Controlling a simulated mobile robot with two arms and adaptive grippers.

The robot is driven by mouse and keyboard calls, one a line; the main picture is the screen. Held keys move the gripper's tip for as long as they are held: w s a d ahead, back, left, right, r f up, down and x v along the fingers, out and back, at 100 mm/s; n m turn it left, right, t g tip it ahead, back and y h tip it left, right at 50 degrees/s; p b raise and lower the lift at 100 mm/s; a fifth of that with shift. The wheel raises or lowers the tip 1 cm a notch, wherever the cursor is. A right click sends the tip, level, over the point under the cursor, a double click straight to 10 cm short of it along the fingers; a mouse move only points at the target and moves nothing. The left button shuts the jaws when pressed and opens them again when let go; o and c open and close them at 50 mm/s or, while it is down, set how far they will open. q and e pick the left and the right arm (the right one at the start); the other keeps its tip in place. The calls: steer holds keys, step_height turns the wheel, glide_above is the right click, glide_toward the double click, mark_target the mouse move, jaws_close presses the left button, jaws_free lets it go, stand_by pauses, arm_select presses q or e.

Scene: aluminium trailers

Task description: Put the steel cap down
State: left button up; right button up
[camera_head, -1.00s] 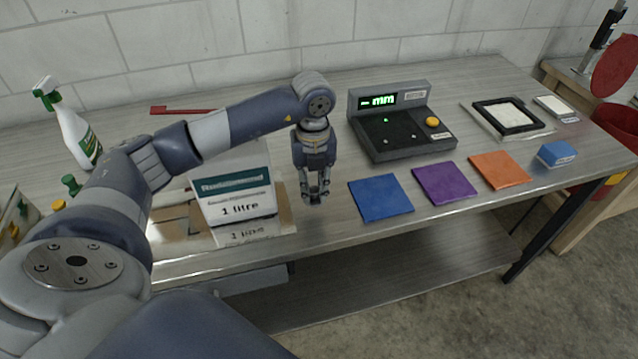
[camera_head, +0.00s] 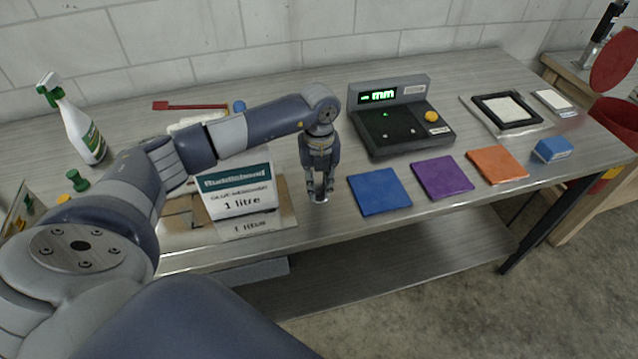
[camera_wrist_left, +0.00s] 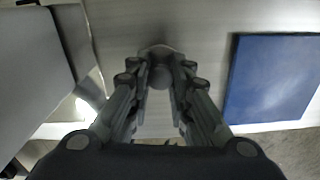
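The steel cap (camera_wrist_left: 160,52) shows as a small round grey piece between the fingertips in the left wrist view. My left gripper (camera_head: 320,190) points down over the front of the bench, just left of the blue square (camera_head: 379,191). Its fingers (camera_wrist_left: 160,72) sit close on both sides of the cap and appear shut on it. In the head view only a small bright bit of metal shows at the fingertips. I cannot tell whether the cap's underside touches the bench. My right gripper is not in view.
A purple square (camera_head: 441,177) and an orange square (camera_head: 497,164) lie further right. A gauge with a green "mm" display (camera_head: 403,117) stands behind. A "1 litre" container (camera_head: 238,193) stands close left of the gripper. The bench's front edge is near.

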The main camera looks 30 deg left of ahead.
mark_target(319, 186)
arm_select(q)
steer(key=o, duration=0.4)
steer(key=shift+r, duration=0.65)
steer(key=shift+r+b, duration=1.6)
steer(key=shift+r, duration=3.95)
